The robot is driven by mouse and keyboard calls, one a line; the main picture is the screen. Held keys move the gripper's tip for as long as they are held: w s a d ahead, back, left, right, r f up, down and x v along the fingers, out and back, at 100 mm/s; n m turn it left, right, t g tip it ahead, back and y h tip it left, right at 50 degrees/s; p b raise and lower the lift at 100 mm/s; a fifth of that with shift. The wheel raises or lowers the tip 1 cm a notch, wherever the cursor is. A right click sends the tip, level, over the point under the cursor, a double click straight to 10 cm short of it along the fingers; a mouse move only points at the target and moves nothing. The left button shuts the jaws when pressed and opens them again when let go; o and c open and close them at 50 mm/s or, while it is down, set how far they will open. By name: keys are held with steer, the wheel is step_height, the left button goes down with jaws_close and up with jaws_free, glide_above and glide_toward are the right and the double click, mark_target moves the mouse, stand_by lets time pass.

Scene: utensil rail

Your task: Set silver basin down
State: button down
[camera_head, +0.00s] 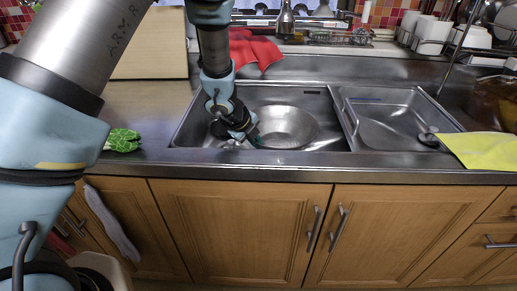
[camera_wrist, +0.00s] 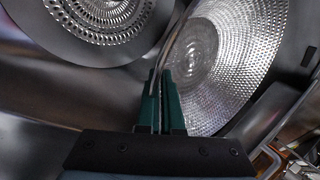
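The silver basin (camera_head: 287,125) is a round, shiny metal bowl inside the left bowl of the sink (camera_head: 337,150). My gripper (camera_head: 254,138) is at the basin's left rim, low inside the sink. In the wrist view the basin (camera_wrist: 240,55) shows its dimpled wall on the right. The two green fingertips of my gripper (camera_wrist: 162,85) are close together with the basin's rim between them. The basin looks slightly tilted in the wrist view. Its underside is hidden, so I cannot tell whether it touches the sink floor.
A round perforated metal piece (camera_wrist: 105,15) lies left of the basin in the wrist view. A red cloth (camera_head: 255,50) lies behind the sink. A green leafy item (camera_head: 122,140) is on the left counter.

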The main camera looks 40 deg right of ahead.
steer(key=shift+f, duration=0.5)
steer(key=c, duration=1.1)
jaws_free()
steer(key=shift+f, duration=0.1)
steer(key=p+v, duration=0.1)
steer(key=v, duration=1.1)
steer(key=shift+p, duration=0.35)
steer(key=shift+r, duration=0.2)
